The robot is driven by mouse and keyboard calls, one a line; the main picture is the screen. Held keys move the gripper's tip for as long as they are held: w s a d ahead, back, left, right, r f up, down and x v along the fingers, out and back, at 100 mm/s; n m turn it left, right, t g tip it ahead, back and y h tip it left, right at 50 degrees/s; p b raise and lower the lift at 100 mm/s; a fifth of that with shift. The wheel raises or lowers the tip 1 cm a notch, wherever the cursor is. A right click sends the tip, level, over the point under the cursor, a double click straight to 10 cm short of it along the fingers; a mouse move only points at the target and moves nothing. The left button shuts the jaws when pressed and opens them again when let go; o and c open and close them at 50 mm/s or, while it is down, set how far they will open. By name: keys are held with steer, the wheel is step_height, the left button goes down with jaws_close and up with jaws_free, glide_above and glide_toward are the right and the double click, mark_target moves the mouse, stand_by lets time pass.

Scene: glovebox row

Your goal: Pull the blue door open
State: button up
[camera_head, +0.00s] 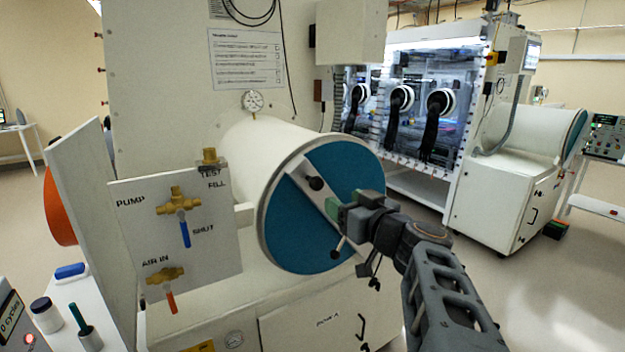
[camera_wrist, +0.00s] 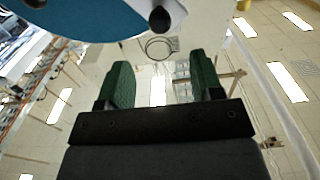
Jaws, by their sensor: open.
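The round blue door (camera_head: 300,240) sits flat against the end of a white horizontal cylinder (camera_head: 262,150) in the head view and looks closed. A pale bar (camera_head: 308,196) crosses it, with a black knob (camera_head: 316,183) near its upper end. My gripper (camera_head: 338,205) is in front of the door and hides part of the bar. In the wrist view the green fingers of my gripper (camera_wrist: 162,84) stand apart with nothing between them. The blue door (camera_wrist: 90,18) and a black knob (camera_wrist: 160,18) lie beyond the fingertips, at the top.
A valve panel (camera_head: 200,245) with PUMP and AIR IN valves stands left of the door. A white cabinet (camera_head: 310,318) is below it. A second glovebox (camera_head: 430,100) with black gloves stands behind, at the right. Bare floor (camera_head: 570,290) lies at the right.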

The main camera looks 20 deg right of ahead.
mark_target(320, 185)
steer(key=w+p, duration=0.1)
steer(key=w, duration=0.3)
steer(key=w+a+p, duration=0.1)
steer(key=w, duration=0.3)
steer(key=w+p, duration=0.1)
steer(key=w, duration=0.4)
steer(key=shift+a+p, duration=0.25)
steer(key=shift+p, duration=0.15)
steer(key=shift+r, duration=0.1)
jaws_close()
